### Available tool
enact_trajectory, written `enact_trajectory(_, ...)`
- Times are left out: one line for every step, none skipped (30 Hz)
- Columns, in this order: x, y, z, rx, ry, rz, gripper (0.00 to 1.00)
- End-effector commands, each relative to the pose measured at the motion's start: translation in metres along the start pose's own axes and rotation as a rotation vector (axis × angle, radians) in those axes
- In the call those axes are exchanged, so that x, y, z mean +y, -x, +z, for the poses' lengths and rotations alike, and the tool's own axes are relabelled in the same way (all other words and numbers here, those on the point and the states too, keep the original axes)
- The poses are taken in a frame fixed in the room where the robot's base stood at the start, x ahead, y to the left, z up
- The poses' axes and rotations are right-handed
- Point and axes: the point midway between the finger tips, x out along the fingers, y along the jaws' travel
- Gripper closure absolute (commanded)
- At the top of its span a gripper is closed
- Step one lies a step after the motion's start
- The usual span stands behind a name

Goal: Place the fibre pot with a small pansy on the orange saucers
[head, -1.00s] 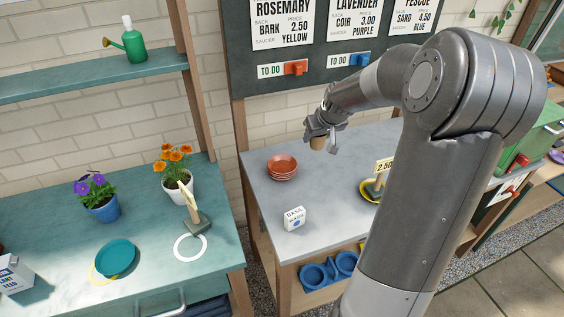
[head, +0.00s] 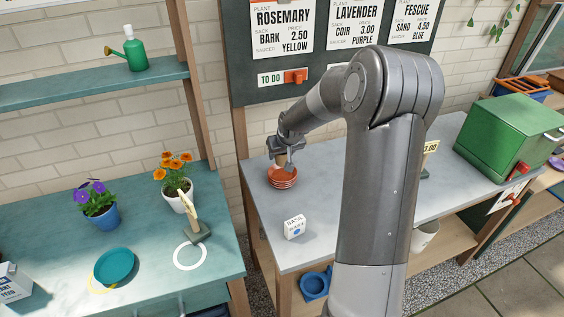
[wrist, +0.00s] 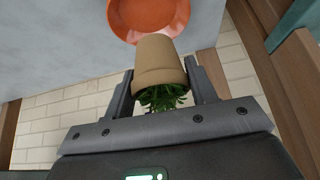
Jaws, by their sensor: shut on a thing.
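The tan fibre pot (wrist: 160,62) is held between the two fingers of my gripper (wrist: 161,88) in the wrist view. In the head view my gripper (head: 285,148) holds the pot (head: 281,160) over the back part of the stacked orange saucers (head: 283,182) on the grey bench. One saucer (wrist: 150,14) shows just beyond the pot's base in the wrist view. I cannot tell whether the pot touches it.
A small white BASIL box (head: 294,227) stands in front of the saucers. A green lidded box (head: 510,135) is at the right. The teal bench at left holds potted flowers and a teal saucer (head: 115,266). Grey bench between saucers and box is clear.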

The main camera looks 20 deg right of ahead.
Motion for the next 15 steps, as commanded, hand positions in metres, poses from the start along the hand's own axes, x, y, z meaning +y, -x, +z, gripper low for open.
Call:
enact_trajectory(0.000,-0.004,0.003,-0.002,0.000,0.000,0.73)
enact_trajectory(0.000,-0.007,0.004,-0.003,0.000,0.000,0.73)
enact_trajectory(0.000,-0.012,0.008,-0.004,0.001,0.000,0.73)
enact_trajectory(-0.001,-0.016,0.010,-0.004,0.001,-0.001,0.73)
enact_trajectory(-0.001,-0.020,0.013,-0.005,0.001,-0.002,0.73)
enact_trajectory(-0.001,-0.025,0.015,-0.004,0.001,-0.002,0.73)
enact_trajectory(0.000,-0.029,0.017,-0.003,0.002,-0.001,0.73)
enact_trajectory(0.000,-0.031,0.019,-0.003,0.001,0.000,0.73)
enact_trajectory(0.000,-0.033,0.020,-0.003,0.000,0.000,0.73)
enact_trajectory(0.000,-0.034,0.020,-0.002,0.000,0.000,0.73)
enact_trajectory(0.000,-0.034,0.020,-0.001,0.000,0.000,0.73)
enact_trajectory(0.000,-0.033,0.020,-0.001,0.000,0.000,0.73)
enact_trajectory(0.000,-0.033,0.019,-0.001,0.000,0.000,0.73)
enact_trajectory(0.000,-0.033,0.020,-0.001,0.000,0.000,0.73)
enact_trajectory(0.000,-0.033,0.020,-0.001,0.000,0.000,0.73)
